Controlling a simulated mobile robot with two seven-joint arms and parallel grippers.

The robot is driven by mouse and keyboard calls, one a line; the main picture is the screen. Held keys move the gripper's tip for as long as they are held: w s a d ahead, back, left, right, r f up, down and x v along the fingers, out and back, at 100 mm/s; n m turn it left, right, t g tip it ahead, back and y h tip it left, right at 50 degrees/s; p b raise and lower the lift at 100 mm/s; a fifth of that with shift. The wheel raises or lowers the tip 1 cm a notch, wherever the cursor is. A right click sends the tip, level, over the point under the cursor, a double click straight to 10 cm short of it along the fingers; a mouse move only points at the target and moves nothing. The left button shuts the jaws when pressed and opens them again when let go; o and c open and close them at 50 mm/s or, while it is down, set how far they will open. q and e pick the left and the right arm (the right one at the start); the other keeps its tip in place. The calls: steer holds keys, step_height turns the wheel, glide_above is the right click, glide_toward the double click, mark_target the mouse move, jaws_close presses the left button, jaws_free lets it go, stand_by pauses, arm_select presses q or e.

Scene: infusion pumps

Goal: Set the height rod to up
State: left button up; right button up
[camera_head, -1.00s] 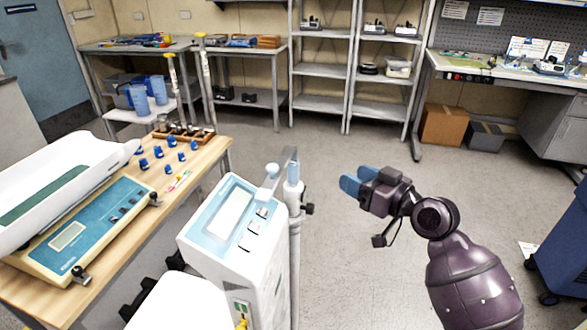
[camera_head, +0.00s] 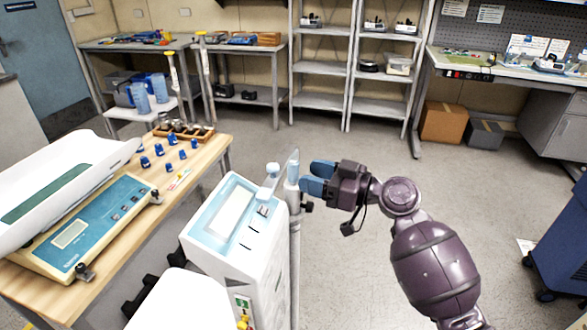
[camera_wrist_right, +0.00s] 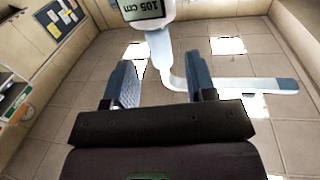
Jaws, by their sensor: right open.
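The height rod (camera_head: 293,172) is a pale blue and white post with a grey flat piece at its top, standing upright beside the white pump-like unit (camera_head: 235,215). My right gripper (camera_head: 308,177) is open, its blue fingers just right of the rod's upper part and pointing at it. In the right wrist view, a display reading "105 cm" (camera_wrist_right: 143,9) sits at the top. Below it the white and blue rod (camera_wrist_right: 162,55) shows between and beyond my open fingertips (camera_wrist_right: 160,75), with a curved arm (camera_wrist_right: 250,86) reaching right. I cannot tell whether the fingers touch it. My left gripper is not in view.
A wooden table (camera_head: 205,165) on the left holds a baby scale (camera_head: 80,230) and small blue parts. A dark knob (camera_head: 307,207) sits on the rod's column below my gripper. Open floor lies to the right, with a blue cart (camera_head: 560,240) at the edge.

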mark_target(294, 171)
steer(key=shift+x, duration=2.4)
steer(key=shift+c, duration=0.3)
jaws_close()
